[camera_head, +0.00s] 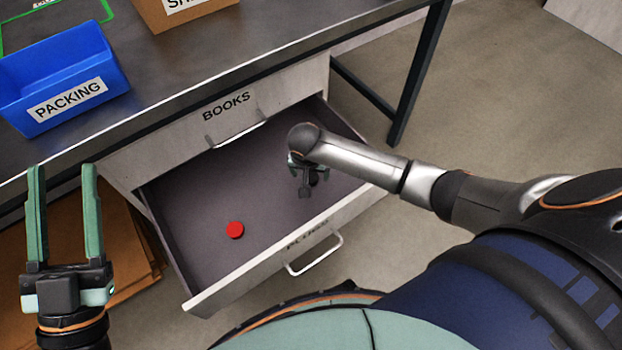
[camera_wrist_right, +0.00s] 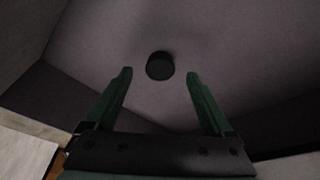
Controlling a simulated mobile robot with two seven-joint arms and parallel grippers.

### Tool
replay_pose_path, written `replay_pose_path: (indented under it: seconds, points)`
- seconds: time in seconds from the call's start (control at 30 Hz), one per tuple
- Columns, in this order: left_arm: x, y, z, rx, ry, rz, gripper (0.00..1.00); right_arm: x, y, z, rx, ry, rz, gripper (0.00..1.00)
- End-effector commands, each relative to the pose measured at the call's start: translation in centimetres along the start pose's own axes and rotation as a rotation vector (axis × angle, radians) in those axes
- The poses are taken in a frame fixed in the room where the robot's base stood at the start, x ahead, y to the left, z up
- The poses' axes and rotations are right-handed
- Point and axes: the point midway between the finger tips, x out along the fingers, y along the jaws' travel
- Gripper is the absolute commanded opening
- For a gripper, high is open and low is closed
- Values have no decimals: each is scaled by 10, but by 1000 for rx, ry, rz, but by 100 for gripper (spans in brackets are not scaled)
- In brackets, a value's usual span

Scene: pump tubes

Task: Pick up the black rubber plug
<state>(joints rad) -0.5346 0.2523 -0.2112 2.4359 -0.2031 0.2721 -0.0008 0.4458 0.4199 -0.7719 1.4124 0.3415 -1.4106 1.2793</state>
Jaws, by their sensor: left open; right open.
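The black rubber plug (camera_wrist_right: 160,66) lies on the drawer floor in the right wrist view, just beyond and between my right gripper's fingertips. A small dark part of it (camera_head: 313,179) shows beside the gripper in the head view. My right gripper (camera_wrist_right: 160,75) is open and empty, reaching down into the open drawer; in the head view it is mostly hidden under my wrist (camera_head: 303,180). My left gripper (camera_head: 62,168) is open and empty at the left, pointing up, outside the drawer.
A red plug (camera_head: 235,230) lies in the left part of the open drawer (camera_head: 190,200). The closed drawer marked BOOKS (camera_head: 227,106) is above. A blue PACKING bin (camera_head: 65,75) and a cardboard box (camera_head: 185,8) stand on the table. Drawer walls surround my right gripper.

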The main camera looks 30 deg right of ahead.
Motion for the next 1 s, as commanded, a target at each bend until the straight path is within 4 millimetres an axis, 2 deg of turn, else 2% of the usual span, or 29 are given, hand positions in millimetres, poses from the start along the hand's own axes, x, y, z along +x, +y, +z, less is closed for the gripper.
replay_pose_path:
  seconds: [0.2, 0.33, 0.67, 1.0]
  points:
    - [-1, 0, -44, 53, 186, 12, 50, 14, 0, -3, 1, 0, 1, 87]
    - [-7, 4, -53, 62, 250, 20, 50, 31, 0, -3, -1, 0, 1, 87]
    - [-7, 4, -60, 64, 272, 22, 50, 34, 0, -3, -1, 0, 0, 86]
    - [-7, 4, -59, 63, 270, 22, 50, 33, 0, -3, -1, 0, 0, 47]
